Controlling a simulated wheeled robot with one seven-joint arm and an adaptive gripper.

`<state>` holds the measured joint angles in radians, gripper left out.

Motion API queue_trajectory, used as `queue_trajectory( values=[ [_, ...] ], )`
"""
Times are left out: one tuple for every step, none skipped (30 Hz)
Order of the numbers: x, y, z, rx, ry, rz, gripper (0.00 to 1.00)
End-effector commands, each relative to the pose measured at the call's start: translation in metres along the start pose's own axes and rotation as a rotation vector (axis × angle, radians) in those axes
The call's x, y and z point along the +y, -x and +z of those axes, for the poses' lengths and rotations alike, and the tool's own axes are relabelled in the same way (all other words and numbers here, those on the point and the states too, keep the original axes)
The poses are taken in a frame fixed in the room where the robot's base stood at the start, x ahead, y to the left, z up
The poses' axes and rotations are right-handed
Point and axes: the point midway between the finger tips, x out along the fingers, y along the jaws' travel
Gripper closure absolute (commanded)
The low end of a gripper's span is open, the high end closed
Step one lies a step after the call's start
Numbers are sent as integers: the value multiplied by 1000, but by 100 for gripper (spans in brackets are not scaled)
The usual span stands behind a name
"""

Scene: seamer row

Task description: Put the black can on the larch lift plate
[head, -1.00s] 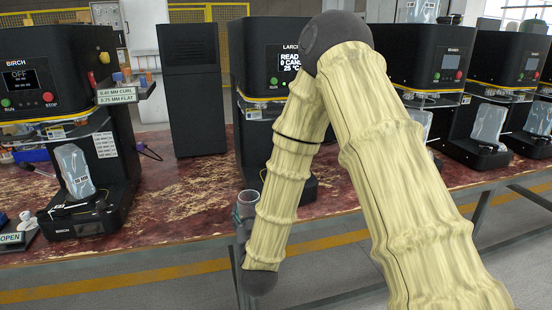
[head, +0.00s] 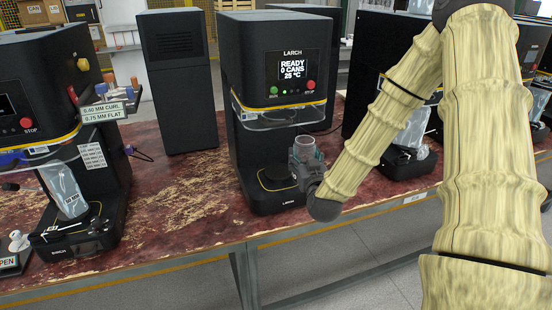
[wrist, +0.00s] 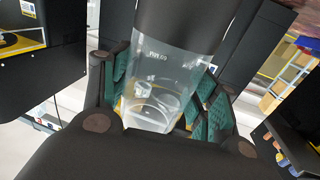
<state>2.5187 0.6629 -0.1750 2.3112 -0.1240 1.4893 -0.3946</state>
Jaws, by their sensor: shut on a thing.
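My gripper (head: 303,168) is shut on a can (head: 308,150), which looks clear rather than black in the head view. In the wrist view the can (wrist: 160,85) sits between the green-padded fingers, see-through with small print on its side; a dark area lies at its upper end, and I cannot tell if it belongs to the can. The larch machine (head: 255,65) reads READY, 0 CANS, 25 °C. Its round black lift plate (head: 277,180) is low at its front and looks empty. The gripper and can are just right of the plate in the head view, partly overlapping the machine's base edge.
The larch machine's clear guard (head: 270,119) hangs above the plate. The birch machine (head: 45,100) stands left, with a clear pouch (head: 65,190) at its front. A dark cabinet (head: 175,80) stands between them. Another machine with a pouch is at right. The worn red bench (head: 180,215) is clear left of larch.

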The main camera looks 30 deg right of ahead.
Motion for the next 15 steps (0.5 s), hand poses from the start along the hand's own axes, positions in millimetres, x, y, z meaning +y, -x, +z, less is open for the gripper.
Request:
queue_trajectory(
  values=[
    [-3,-8,0,1,-1,0,62],
    [-5,-13,1,0,-1,1,62],
    [-8,-20,2,0,-1,1,62],
    [-11,-26,2,1,0,1,62],
    [-13,-32,2,1,1,1,62],
    [-17,-39,3,1,1,0,62],
    [-20,-45,4,1,0,0,62],
    [-22,-51,4,1,1,0,62],
    [-26,-58,5,1,0,0,62],
    [-28,-64,5,2,0,0,62],
    [-30,-69,6,0,0,0,62],
    [-34,-77,7,1,0,-1,62],
    [-37,-82,7,1,0,0,62],
    [-40,-88,8,1,1,-1,62],
    [-44,-96,8,1,0,-2,62]
  ],
)
